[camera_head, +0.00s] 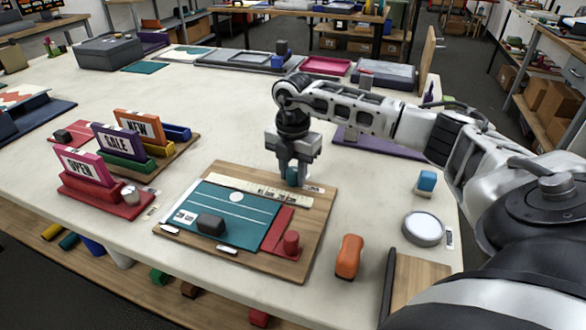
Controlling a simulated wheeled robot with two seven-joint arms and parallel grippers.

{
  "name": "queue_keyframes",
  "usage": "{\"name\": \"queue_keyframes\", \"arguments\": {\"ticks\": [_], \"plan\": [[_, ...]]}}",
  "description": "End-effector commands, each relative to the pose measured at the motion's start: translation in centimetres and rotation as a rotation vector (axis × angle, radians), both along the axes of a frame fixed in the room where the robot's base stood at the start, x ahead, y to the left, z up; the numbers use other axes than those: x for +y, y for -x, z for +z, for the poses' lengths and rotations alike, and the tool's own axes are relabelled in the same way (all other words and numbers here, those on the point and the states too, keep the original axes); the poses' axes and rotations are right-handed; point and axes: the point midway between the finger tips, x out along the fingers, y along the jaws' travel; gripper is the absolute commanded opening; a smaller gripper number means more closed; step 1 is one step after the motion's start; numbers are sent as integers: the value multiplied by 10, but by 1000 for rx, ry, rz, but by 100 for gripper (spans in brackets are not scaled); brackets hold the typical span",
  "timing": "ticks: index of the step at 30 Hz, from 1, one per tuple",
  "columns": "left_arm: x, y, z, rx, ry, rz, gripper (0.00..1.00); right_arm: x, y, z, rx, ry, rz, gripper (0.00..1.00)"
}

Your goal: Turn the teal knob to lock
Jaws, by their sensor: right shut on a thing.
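A wooden board (317,226) lies on the pale table with a teal panel (232,210), a cream printed strip and a red strip on it. My right gripper (291,178) points straight down at the board's far right corner, by the end of the cream strip (238,187). It is shut on a small teal knob (291,176), mostly hidden between the fingers. The knob's turn angle cannot be read. My left gripper is out of view.
A dark block (210,223) sits on the teal panel and a red peg (291,242) at the board's near right. An orange object (348,257), a round white-topped disc (424,228) and a blue block (427,181) stand to the right. Sign holders (106,190) stand left.

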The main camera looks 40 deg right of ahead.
Motion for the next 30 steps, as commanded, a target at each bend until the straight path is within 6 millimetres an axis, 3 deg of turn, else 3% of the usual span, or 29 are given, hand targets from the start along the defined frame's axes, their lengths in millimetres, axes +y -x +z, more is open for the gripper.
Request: {"name": "queue_keyframes", "arguments": {"ticks": [9,24,25,26,27,30], "plan": [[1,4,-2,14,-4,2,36,-3,-2,4,-10,5,-104,7],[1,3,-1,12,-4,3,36,-3,-2,4,-11,5,-120,7],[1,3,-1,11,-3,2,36,-3,-2,4,-11,5,-120,38],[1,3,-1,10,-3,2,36,-3,-2,4,-11,4,-120,46],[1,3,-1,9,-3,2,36,-3,-2,3,-10,4,-119,52],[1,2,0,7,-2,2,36,-2,-1,2,-6,3,-117,52]]}}
